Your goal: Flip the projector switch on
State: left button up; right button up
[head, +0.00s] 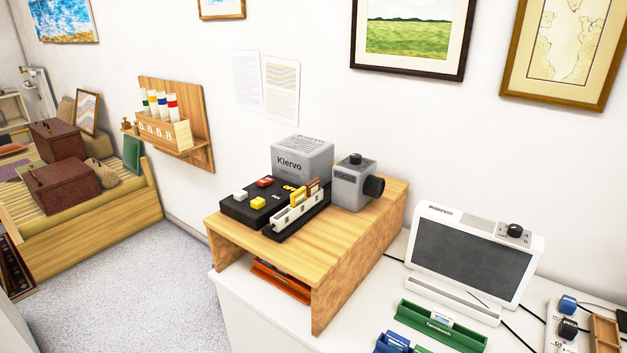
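On a wooden riser stands what looks like a slide projector: a grey box marked "Klervo" (301,158), a grey block marked "FOCUS" (352,184) with a black knob on top and a dark lens facing right, and a low black control panel (245,206). The panel carries red, yellow and white buttons or switches, and small yellow lettering near its right end that I cannot read surely. A white slide rack (297,211) with several coloured slides lies along its front right. Which piece is the power switch, and its position, I cannot tell. Neither gripper is in view.
The wooden riser (345,240) stands on a white table (250,315), with an orange tray (280,280) beneath it. To the right are a white-framed dark screen (470,255), a green tray (440,328), a power strip (560,325) and black cables. A wall rack (165,133) hangs left.

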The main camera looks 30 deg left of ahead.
aim_at(266, 182)
jog(key=u, duration=1.35)
